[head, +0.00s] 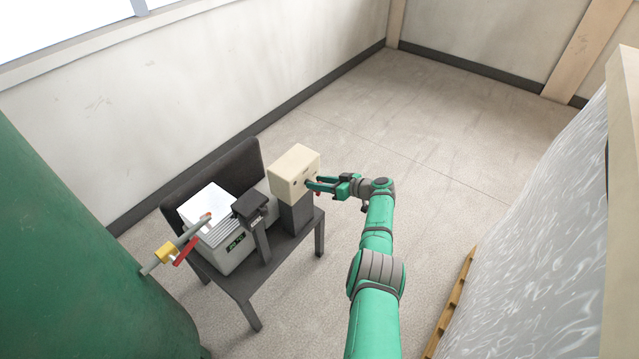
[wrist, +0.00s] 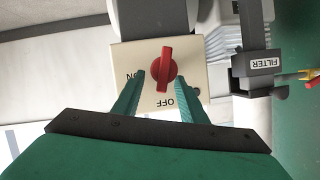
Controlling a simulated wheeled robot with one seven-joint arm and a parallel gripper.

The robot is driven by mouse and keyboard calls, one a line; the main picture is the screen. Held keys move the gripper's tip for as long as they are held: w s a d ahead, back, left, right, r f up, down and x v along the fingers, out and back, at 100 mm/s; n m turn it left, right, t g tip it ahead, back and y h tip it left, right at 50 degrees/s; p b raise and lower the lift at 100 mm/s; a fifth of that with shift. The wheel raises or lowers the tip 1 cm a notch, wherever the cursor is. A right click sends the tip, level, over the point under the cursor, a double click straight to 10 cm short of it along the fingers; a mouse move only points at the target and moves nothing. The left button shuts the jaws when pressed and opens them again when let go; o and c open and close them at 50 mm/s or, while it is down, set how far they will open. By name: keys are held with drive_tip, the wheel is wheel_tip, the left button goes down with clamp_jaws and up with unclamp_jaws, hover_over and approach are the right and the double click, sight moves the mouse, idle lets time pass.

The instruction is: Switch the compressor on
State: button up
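The switch box (head: 293,173) is cream and stands on a dark post on a small dark table. In the wrist view its face (wrist: 198,82) shows a red rotary knob (wrist: 162,69) with ON and OFF lettering, upside down in the picture. The knob's bar lies almost vertical in that view, its lower end towards OFF. My gripper (head: 318,187) is at the front of the box. In the wrist view its open fingers (wrist: 161,76) lie on either side of the knob, with gaps visible; whether either touches it I cannot tell.
A light grey unit (head: 232,252) with a small display and a post marked FILTER (wrist: 263,64) stand beside the box on the table (head: 243,287). A pipe with a red lever (head: 185,251) runs from a green tank (head: 75,240). Wrapped goods (head: 535,235) stand at right.

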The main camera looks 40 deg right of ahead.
drive_tip(key=shift+a, duration=0.1)
drive_tip(key=v, duration=1.1)
drive_tip(key=shift+d, duration=0.3)
drive_tip(key=shift+o, duration=1.1)
drive_tip(key=shift+w+a, duration=0.15)
drive_tip(key=w+a+f+g, duration=0.1)
drive_tip(key=w+f, duration=0.1)
drive_tip(key=w, duration=0.1)
drive_tip(key=w+a+f+n+g+h, duration=0.1)
drive_tip(key=w+f, duration=0.1)
drive_tip(key=w, duration=0.1)
drive_tip(key=w+a+f+g+h, duration=0.1)
drive_tip(key=w+a+f+g, duration=0.1)
drive_tip(key=w, duration=0.1)
drive_tip(key=shift+a+n, duration=0.1)
drive_tip(key=shift+n, duration=0.3)
drive_tip(key=shift+s+f, duration=0.1)
drive_tip(key=shift+s, duration=0.05)
drive_tip(key=shift+c, duration=1.2)
drive_tip(key=c, duration=0.8)
